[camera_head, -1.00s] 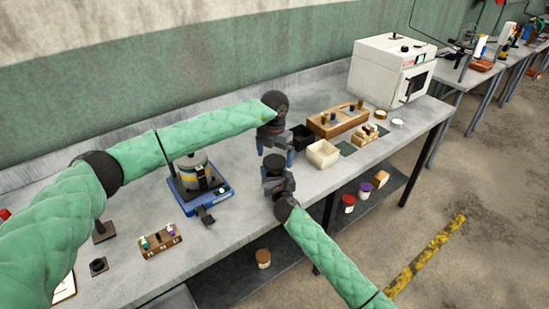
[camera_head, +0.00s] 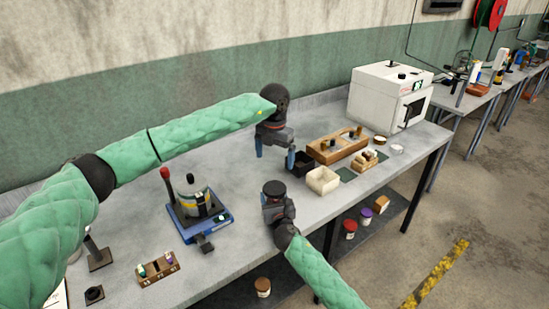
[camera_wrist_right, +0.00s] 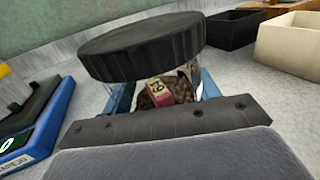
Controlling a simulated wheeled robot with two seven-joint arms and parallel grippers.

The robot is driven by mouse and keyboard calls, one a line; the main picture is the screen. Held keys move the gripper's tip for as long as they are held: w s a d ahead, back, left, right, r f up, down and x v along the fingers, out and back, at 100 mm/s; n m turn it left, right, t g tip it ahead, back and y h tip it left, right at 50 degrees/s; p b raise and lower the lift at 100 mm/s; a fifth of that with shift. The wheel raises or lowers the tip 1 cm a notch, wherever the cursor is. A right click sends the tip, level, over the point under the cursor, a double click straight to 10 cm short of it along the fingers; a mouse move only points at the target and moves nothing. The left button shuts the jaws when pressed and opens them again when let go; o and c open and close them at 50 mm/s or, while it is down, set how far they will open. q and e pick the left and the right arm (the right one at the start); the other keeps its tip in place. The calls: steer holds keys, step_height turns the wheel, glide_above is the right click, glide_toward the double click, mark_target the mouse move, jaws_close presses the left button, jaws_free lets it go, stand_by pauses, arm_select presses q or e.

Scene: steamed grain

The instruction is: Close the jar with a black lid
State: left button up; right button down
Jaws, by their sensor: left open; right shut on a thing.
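The jar (camera_wrist_right: 198,84) is clear glass with brown contents and a pink label, in the right wrist view. The black lid (camera_wrist_right: 143,45) sits over its mouth; I cannot tell how tightly. The lid also shows in the head view (camera_head: 274,188), with the jar below it mostly hidden by my right gripper. My right gripper (camera_head: 275,207) is shut on the jar, its blue fingers on either side of the glass. My left gripper (camera_head: 275,157) is open and empty, fingers pointing down, above and slightly behind the lid, apart from it.
A blue device (camera_head: 198,222) with a metal vessel stands left of the jar. A cream box (camera_head: 322,181), a black box (camera_head: 301,164) and a wooden rack (camera_head: 337,148) stand to the right. A white oven (camera_head: 389,97) is at the back right. The bench front edge is near my right arm.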

steer(key=shift+c, duration=1.5)
jaws_free()
steer(key=shift+s+d+f, duration=0.1)
steer(key=shift+s, duration=0.35)
steer(key=b+v, duration=0.2)
steer(key=v, duration=0.5)
